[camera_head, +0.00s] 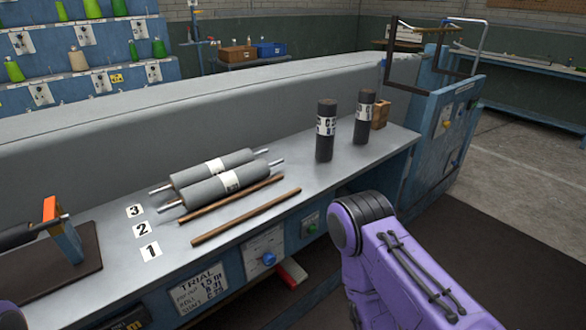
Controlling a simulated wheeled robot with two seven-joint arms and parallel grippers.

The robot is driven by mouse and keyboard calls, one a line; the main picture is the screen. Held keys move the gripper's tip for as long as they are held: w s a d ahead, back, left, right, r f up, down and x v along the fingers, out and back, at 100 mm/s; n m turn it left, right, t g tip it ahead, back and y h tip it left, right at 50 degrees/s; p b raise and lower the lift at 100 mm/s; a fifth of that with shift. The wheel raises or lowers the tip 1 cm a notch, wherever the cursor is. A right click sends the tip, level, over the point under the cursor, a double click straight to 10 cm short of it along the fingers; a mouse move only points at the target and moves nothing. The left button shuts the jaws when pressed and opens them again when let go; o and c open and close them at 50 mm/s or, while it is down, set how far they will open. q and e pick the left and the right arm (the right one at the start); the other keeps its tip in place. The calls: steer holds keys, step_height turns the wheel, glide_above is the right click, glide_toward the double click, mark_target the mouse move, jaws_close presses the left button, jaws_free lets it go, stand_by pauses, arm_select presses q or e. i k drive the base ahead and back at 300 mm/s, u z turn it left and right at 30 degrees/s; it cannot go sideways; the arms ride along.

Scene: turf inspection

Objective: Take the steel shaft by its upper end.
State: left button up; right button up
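Two dark grey rolls with white labels lie side by side on the metal bench: a rear roll (195,172) and a front roll (205,191). Thin steel shaft ends stick out of them, such as the rear roll's left shaft end (160,189) and its right shaft end (276,162). I cannot tell which one the task means, and no separate upright steel shaft is clear. My purple right arm comes in at the lower right, over the floor in front of the bench; its gripper does not show. Only a sliver of purple shows at the lower left corner; no left gripper shows.
Two brown rods (245,217) lie in front of the rolls, by number cards 1, 2 and 3. Two dark labelled cylinders (325,145) stand upright at the right by a wooden block (379,114). An orange-topped stand (62,230) is on a dark mat at left.

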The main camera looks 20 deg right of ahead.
mark_target(383, 59)
steer(key=u, duration=2.95)
steer(key=k, duration=3)
steer(key=z, duration=2.45)
